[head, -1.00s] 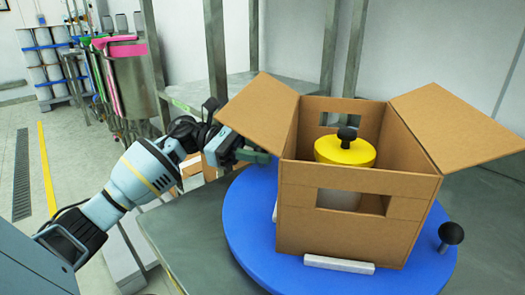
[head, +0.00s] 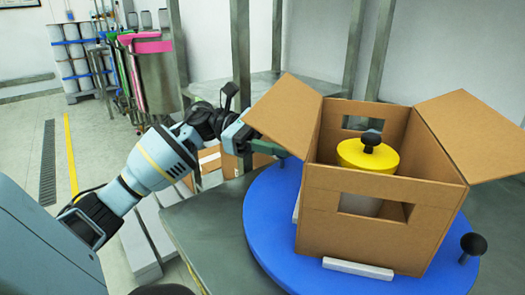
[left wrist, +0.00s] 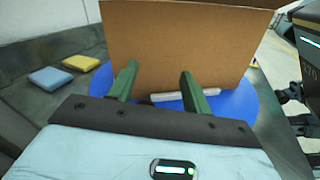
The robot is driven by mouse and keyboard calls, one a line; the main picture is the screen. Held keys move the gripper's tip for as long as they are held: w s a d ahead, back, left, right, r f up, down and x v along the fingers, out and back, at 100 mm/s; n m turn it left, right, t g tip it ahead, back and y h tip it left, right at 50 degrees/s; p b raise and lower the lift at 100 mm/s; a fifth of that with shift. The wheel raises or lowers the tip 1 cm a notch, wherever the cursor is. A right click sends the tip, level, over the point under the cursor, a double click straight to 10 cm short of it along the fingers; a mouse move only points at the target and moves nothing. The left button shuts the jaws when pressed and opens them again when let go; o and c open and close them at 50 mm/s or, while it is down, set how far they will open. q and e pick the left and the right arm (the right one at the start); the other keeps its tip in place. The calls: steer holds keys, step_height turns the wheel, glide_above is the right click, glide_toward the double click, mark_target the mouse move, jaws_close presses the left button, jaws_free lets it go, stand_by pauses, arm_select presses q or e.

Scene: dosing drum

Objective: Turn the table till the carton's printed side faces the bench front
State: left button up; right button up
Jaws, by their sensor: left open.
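The brown carton (head: 365,240) stands upright with flaps spread on the blue round table (head: 275,245). The face toward me is plain, with a rectangular cut-out; no print shows on any visible side. A yellow-lidded container (head: 368,155) with a black knob is inside. A black knob (head: 473,243) stands on the table's right rim. My left gripper (head: 280,152) is beside the carton's left side, partly hidden by a flap. In the left wrist view its green fingers (left wrist: 158,80) are apart and empty, facing a plain carton wall (left wrist: 185,45).
White strips edge the carton's base, one in front (head: 358,268). The grey bench (head: 215,225) is bare left of the blue table. Metal posts (head: 376,50) rise behind. Blue (left wrist: 50,77) and yellow (left wrist: 82,62) pads lie on the bench in the left wrist view.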

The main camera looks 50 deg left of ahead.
arm_select(q)
steer(key=s+d, duration=0.2)
steer(key=s, duration=0.1)
steer(key=s+d+r, duration=0.1)
steer(key=s+d, duration=0.2)
steer(key=s, duration=0.1)
steer(key=s+d+p, duration=0.1)
steer(key=s+d, duration=0.2)
steer(key=s, duration=0.1)
steer(key=shift+s+d+r, duration=0.15)
steer(key=shift+s+r, duration=0.05)
steer(key=shift+s, duration=0.05)
